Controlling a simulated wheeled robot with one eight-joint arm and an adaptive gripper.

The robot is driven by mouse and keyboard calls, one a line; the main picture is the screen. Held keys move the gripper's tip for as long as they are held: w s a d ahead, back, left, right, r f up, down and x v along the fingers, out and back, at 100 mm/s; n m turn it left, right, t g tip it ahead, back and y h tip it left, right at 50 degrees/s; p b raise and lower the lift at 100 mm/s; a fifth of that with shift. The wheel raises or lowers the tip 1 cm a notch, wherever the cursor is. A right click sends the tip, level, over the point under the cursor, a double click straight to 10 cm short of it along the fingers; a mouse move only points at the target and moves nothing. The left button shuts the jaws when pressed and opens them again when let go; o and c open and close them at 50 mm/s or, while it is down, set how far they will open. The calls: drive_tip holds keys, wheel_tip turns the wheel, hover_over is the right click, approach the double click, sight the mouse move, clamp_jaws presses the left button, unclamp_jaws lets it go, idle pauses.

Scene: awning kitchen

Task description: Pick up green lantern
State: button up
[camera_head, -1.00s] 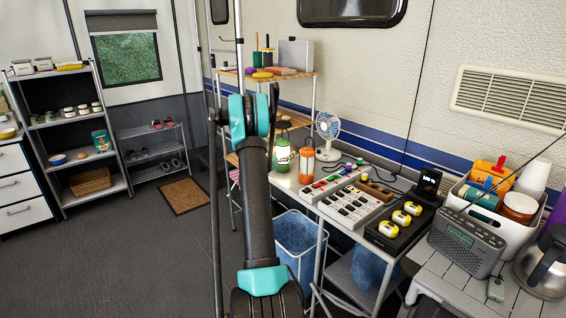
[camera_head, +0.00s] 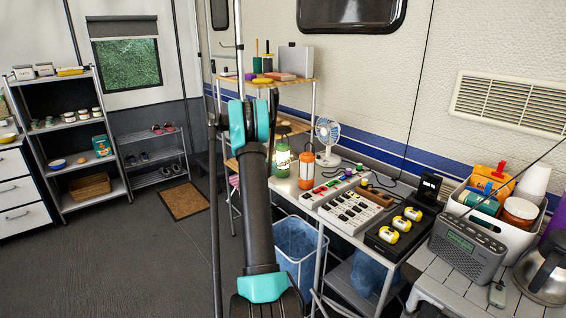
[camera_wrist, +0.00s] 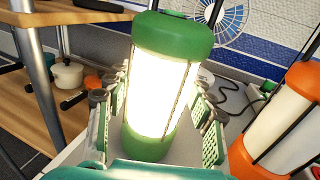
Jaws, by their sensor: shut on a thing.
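The green lantern (camera_head: 282,162) stands at the left end of the table beside the orange lantern (camera_head: 306,170). In the wrist view the green lantern (camera_wrist: 168,75) has green caps and a glowing white body, tilted in the picture. My gripper (camera_wrist: 160,100) is shut on it, with a finger pad on each side of its body. In the head view my arm hides most of the gripper. The orange lantern (camera_wrist: 285,125) is close on the right in the wrist view. I cannot tell whether the green lantern's base touches the table.
A white fan (camera_head: 327,132) stands behind the lanterns; cables lie near it. A button panel (camera_head: 334,187) and a black tray of yellow items (camera_head: 388,235) are to the right. A wooden shelf (camera_wrist: 55,85) stands left, close to the green lantern.

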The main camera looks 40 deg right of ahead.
wheel_tip(320, 180, up, 20)
idle(0.5)
idle(0.4)
